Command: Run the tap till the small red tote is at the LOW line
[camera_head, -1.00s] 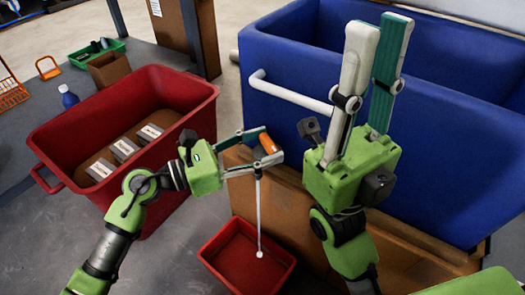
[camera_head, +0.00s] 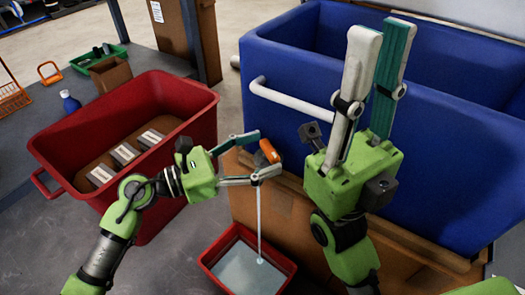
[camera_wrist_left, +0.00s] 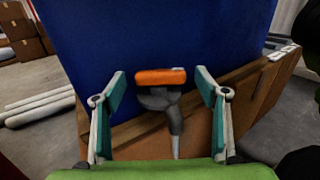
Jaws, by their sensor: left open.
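The small red tote (camera_head: 213,250) sits on the floor below the tap. Pale water (camera_head: 238,270) covers its floor, and a thin white stream (camera_head: 260,225) falls into it. I cannot make out a LOW line. The tap's orange handle (camera_head: 268,151) shows between the fingers of my left gripper (camera_head: 262,155). In the left wrist view the orange handle (camera_wrist_left: 160,77) and grey spout (camera_wrist_left: 174,122) sit between the open fingers (camera_wrist_left: 160,88), with gaps on both sides. My right gripper (camera_head: 382,30) points up, empty, its fingers apart, in front of the blue tank.
A big blue tank (camera_head: 440,150) with a white bar handle (camera_head: 292,95) stands behind a brown wooden panel (camera_head: 300,220). A large red tote (camera_head: 60,152) holding several labelled boxes is at left. A blue bottle (camera_head: 69,101) and green tray (camera_head: 98,60) are beyond it.

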